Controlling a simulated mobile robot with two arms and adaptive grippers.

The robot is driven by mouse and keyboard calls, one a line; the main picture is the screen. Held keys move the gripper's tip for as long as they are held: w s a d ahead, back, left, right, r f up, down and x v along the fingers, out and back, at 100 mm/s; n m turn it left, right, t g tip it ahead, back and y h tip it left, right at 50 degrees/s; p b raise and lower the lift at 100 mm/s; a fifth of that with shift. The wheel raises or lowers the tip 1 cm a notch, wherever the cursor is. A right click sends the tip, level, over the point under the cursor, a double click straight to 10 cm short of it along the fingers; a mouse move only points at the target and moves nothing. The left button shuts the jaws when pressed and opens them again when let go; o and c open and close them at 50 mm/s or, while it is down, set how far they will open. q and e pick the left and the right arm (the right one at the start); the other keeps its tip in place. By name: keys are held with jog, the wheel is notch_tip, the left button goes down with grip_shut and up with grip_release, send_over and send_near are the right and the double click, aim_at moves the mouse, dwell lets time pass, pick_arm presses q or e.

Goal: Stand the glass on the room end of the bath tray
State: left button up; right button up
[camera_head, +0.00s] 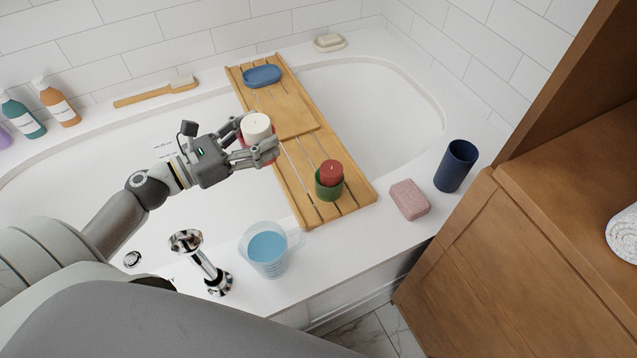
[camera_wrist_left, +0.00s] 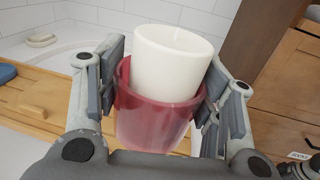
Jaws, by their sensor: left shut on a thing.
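My left gripper (camera_head: 258,150) is shut on a red glass (camera_wrist_left: 150,122) with a white candle (camera_head: 256,126) in it. In the left wrist view the fingers grip the glass on both sides, and the candle (camera_wrist_left: 172,62) rises above its rim. In the head view the glass is mostly hidden by the fingers. It appears over the left edge of the wooden bath tray (camera_head: 292,178), near its middle; I cannot tell how high. A green glass (camera_head: 328,188) with a red candle (camera_head: 331,172) stands on the tray's near, room end. My right gripper is not in view.
A blue soap dish (camera_head: 262,75) sits on the tray's far end. On the near rim are a jug of blue liquid (camera_head: 268,252), a tap (camera_head: 203,262), a pink sponge (camera_head: 409,199) and a navy cup (camera_head: 456,165). A wooden cabinet (camera_head: 480,250) stands right.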

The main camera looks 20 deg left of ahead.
pick_arm(q)
notch_tip(320, 180, down, 3)
jog(key=shift+w+f+b, duration=0.1)
jog(key=shift+f+b, duration=0.1)
jog(key=shift+b, duration=0.85)
jog(key=shift+f+b, duration=0.6)
jog(key=shift+b, duration=0.05)
jog(key=w+f+b, duration=0.3)
jog(key=w+f, duration=0.1)
jog(key=w, duration=0.6)
jog(key=b, duration=0.2)
send_over(299, 161)
jog(key=f, duration=0.5)
jog(key=shift+s+f, duration=0.15)
jog(key=shift+s, duration=0.2)
jog(key=shift+w+d+f, duration=0.1)
jog(key=shift+w+f, duration=0.15)
jog(key=shift+f, duration=0.05)
notch_tip(299, 161, down, 3)
jog(key=shift+w+f+b, duration=0.1)
jog(key=shift+f+b, duration=0.05)
jog(key=shift+b, duration=0.65)
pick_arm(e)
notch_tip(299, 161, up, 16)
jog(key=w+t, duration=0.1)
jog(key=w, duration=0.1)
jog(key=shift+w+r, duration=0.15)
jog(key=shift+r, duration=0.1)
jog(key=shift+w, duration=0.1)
